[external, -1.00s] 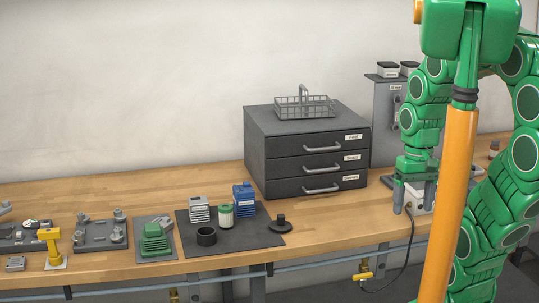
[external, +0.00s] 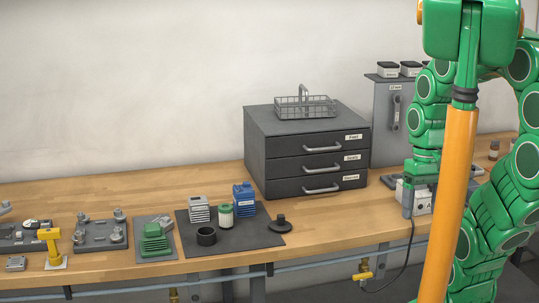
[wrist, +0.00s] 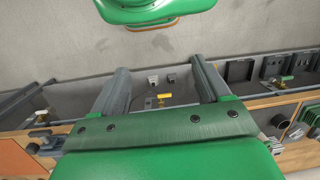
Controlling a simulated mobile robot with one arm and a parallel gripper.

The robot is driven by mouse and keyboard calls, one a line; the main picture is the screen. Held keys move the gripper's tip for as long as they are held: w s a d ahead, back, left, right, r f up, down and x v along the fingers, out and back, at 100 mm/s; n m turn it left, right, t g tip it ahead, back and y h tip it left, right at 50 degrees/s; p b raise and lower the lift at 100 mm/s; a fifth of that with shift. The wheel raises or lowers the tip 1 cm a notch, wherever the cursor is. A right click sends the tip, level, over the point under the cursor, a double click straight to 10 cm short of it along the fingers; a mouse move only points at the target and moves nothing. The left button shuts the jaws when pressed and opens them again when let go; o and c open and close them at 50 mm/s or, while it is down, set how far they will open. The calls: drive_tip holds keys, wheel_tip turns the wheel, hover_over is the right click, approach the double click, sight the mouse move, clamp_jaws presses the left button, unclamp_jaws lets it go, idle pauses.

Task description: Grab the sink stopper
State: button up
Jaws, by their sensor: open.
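A small black stopper-like piece (external: 281,223), a flat disc with a raised knob, lies at the right edge of the dark mat on the wooden bench. My gripper (external: 421,203) is well to its right in the external view, pointing down in front of a white box. One finger shows there; the orange post hides the other side. In the wrist view my gripper (wrist: 160,68) is open, with nothing between its two grey fingers. I cannot make out the stopper for certain in the wrist view.
The dark mat (external: 250,240) also holds a black ring (external: 206,236), a green-and-white can (external: 226,216) and a blue block (external: 244,200). A drawer cabinet (external: 300,150) stands behind. The wood between stopper and white box (external: 422,201) is clear.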

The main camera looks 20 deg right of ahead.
drive_tip(key=shift+w+d+r+m+h, duration=0.15)
drive_tip(key=shift+d+m+h, duration=0.2)
drive_tip(key=shift+d, duration=0.6)
drive_tip(key=shift+c, duration=0.2)
drive_tip(key=c, duration=0.4)
drive_tip(key=w+a+f+m+g+y, duration=0.1)
drive_tip(key=w+a+f+m+y, duration=0.15)
drive_tip(key=w+a, duration=0.3)
drive_tip(key=w+a+f+m+y, duration=0.1)
drive_tip(key=w+a+y, duration=0.2)
drive_tip(key=w+a, duration=0.3)
drive_tip(key=m+t+y, duration=0.2)
drive_tip(key=m+y, duration=0.4)
drive_tip(key=m, duration=0.3)
approach(282, 215)
drive_tip(key=s+a+r, duration=0.4)
drive_tip(key=s+r, duration=0.1)
drive_tip(key=s, duration=0.5)
drive_tip(key=w+f+m, duration=0.2)
drive_tip(key=w, duration=0.1)
drive_tip(key=w+d+f+m+t+y, duration=0.1)
drive_tip(key=w+f+m, duration=0.1)
drive_tip(key=w+f, duration=0.1)
drive_tip(key=w+d+f+m+t, duration=0.1)
drive_tip(key=w+f+m, duration=0.1)
drive_tip(key=w, duration=0.1)
drive_tip(key=shift+f+m+y, duration=0.15)
drive_tip(key=shift+m+y, duration=0.25)
drive_tip(key=shift+x, duration=3.85)
